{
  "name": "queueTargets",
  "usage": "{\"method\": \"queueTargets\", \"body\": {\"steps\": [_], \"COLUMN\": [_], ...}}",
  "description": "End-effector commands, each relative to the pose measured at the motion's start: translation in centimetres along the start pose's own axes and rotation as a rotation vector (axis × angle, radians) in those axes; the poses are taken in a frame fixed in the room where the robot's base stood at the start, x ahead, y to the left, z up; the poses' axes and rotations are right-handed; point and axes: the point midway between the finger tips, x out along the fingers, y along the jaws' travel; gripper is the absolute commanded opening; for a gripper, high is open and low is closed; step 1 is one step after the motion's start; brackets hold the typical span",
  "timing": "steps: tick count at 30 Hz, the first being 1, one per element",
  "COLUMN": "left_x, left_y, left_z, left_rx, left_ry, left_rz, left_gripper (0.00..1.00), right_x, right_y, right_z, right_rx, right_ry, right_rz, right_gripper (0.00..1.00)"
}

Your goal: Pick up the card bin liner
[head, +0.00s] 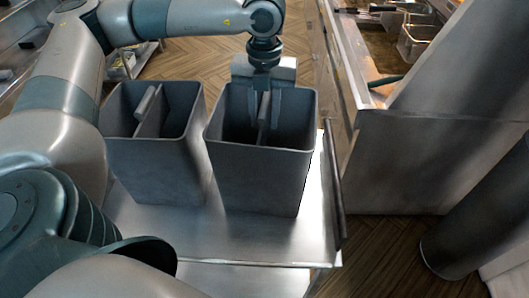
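Two grey, open-topped, square bins stand side by side on a metal cart. The left bin (165,173) and the right bin (258,180) each have a divider inside with a raised grip bar along its top. I cannot tell from their look which one is the card bin liner. My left gripper (264,120) points straight down into the right bin. Its two fingers are on either side of that bin's grip bar (264,107), with a small gap showing, so it looks open. The depth of the fingers is hard to judge. My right gripper is out of view.
The cart top (240,236) is bare in front of the bins, with a raised rail (335,190) at its right edge. A steel counter (400,165) stands to the right. A dark cylinder (475,215) stands at the far right. Wooden floor (200,62) lies behind.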

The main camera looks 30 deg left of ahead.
Motion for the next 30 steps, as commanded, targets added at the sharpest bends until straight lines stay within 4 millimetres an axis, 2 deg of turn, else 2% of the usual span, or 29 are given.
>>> {"method": "queueTargets", "body": {"steps": [15, 16, 19, 30], "left_x": [0.32, 0.32, 0.32, 0.3], "left_y": [0.01, 0.01, 0.01, 0.0], "left_z": [0.0, 0.0, 0.0, 0.0], "left_rx": [0.001, 0.001, 0.001, 0.001], "left_ry": [-0.001, -0.001, -0.001, -0.001], "left_rz": [0.0, 0.0, 0.0, 0.0], "left_gripper": [0.28, 0.23, 0.0, 0.0], "right_x": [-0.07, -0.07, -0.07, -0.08], "right_y": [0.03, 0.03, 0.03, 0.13], "right_z": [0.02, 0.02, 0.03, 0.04], "right_rx": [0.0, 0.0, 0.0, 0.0], "right_ry": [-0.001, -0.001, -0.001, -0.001], "right_rz": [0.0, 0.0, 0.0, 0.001], "right_gripper": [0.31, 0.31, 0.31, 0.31]}}
